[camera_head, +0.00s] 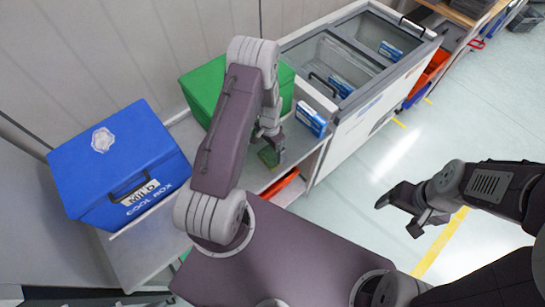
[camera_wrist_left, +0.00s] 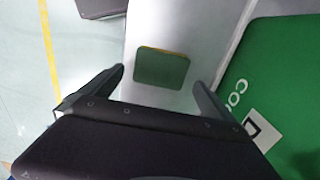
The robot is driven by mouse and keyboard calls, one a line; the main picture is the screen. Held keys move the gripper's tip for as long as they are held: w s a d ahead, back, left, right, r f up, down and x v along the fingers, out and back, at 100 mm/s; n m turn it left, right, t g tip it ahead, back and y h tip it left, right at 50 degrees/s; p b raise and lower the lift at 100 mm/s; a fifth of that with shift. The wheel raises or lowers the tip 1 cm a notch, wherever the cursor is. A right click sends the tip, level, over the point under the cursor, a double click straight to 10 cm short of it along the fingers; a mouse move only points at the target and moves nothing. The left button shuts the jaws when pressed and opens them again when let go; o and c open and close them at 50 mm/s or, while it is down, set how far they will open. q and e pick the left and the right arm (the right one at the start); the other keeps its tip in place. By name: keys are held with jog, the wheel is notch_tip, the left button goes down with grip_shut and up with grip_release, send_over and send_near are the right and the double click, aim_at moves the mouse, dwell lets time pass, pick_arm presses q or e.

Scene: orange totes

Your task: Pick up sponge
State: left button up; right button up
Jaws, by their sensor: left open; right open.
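The sponge (camera_wrist_left: 161,69) is a flat green pad with a yellow edge. In the left wrist view it lies on a pale grey shelf surface, ahead of my left gripper (camera_wrist_left: 160,84) and between the lines of its two fingers. The fingers are open and empty. In the head view my left gripper (camera_head: 271,147) hangs over the shelf and partly hides the sponge (camera_head: 268,157). My right gripper (camera_head: 400,210) is open and empty over the floor on the right.
A green cool box (camera_head: 205,88) stands close beside the sponge. A blue cool box (camera_head: 120,160) is at the left. A blue and white carton (camera_head: 310,119) stands near a glass-topped freezer (camera_head: 352,115). An orange tote (camera_head: 283,184) sits below the shelf.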

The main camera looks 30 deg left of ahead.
aim_at(270, 156)
pick_arm(q)
notch_tip(270, 156, down, 6)
jog(key=shift+a+r+p, duration=0.1)
jog(key=shift+r+p, duration=0.05)
jog(key=shift+p, duration=0.7)
jog(key=c, duration=1.3)
jog(key=shift+r, duration=0.55)
notch_tip(270, 156, up, 3)
jog(key=shift+f+b, duration=0.1)
jog(key=shift+b, duration=0.6)
jog(key=w+d+r+b, duration=0.1)
jog(key=d+r, duration=0.1)
jog(key=d, duration=0.1)
jog(key=w+d+r+b, duration=0.1)
jog(key=d+r, duration=0.2)
jog(key=d, duration=0.1)
jog(key=w+d+r+b, duration=0.1)
jog(key=d+r, duration=0.1)
jog(key=d, duration=0.2)
jog(key=shift+w+r, duration=0.15)
jog(key=shift+w, duration=0.15)
